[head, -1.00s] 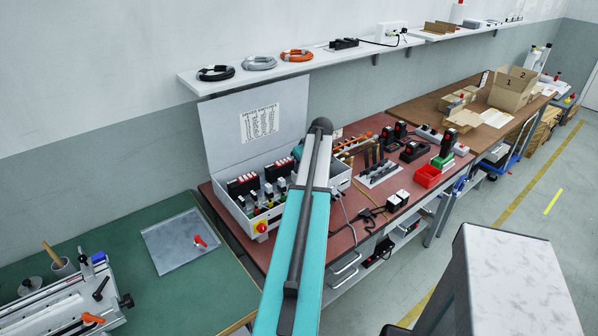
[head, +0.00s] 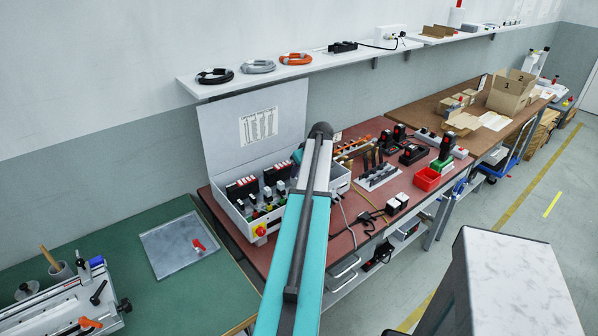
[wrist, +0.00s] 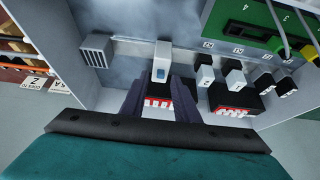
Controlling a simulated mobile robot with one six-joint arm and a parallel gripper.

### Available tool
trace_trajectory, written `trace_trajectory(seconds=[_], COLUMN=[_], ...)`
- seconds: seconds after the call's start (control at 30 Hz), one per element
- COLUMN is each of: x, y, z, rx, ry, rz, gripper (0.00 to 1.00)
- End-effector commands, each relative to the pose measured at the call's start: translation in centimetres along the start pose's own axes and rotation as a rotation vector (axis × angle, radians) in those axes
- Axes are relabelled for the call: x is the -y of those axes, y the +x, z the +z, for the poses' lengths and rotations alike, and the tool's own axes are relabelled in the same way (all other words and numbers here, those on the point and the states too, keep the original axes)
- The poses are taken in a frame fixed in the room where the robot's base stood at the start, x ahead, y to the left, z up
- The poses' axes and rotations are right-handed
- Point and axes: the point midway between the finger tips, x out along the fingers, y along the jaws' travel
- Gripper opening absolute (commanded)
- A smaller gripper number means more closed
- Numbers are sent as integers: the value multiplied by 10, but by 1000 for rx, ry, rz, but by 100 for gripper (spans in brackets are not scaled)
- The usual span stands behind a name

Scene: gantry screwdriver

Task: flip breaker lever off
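An open grey breaker box (head: 225,204) stands on the red-topped bench with its lid up. Inside it in the head view are black breaker blocks (head: 243,187) with red and white faces. In the wrist view, the two dark fingers of my gripper (wrist: 161,84) stand apart inside the box. A black breaker block with red and white marks (wrist: 160,102) shows between and behind the fingers. A white module with a blue window (wrist: 161,62) sits just past the fingertips; I cannot tell whether they touch it. I cannot pick out the lever. My arm hides the gripper in the head view.
Right of the fingers in the wrist view are another breaker block (wrist: 235,100), several small black-and-white modules (wrist: 234,75) and a green numbered panel (wrist: 255,22) with cables. A ribbed grey vent (wrist: 96,50) is on the left. A red-and-yellow knob (head: 261,230) is on the box front.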

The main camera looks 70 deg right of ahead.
Motion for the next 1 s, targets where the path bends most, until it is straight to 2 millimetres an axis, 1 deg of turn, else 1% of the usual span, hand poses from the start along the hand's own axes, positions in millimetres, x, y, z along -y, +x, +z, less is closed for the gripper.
trace_trajectory(seconds=[0.17, 0.37, 1.0], x=[0, 0, 0], y=[-5, -21, -103], z=[0, 1, 0], rx=[-1, -1, -2], ry=[0, 0, 0], rz=[1, 2, 1], gripper=[28, 28, 28])
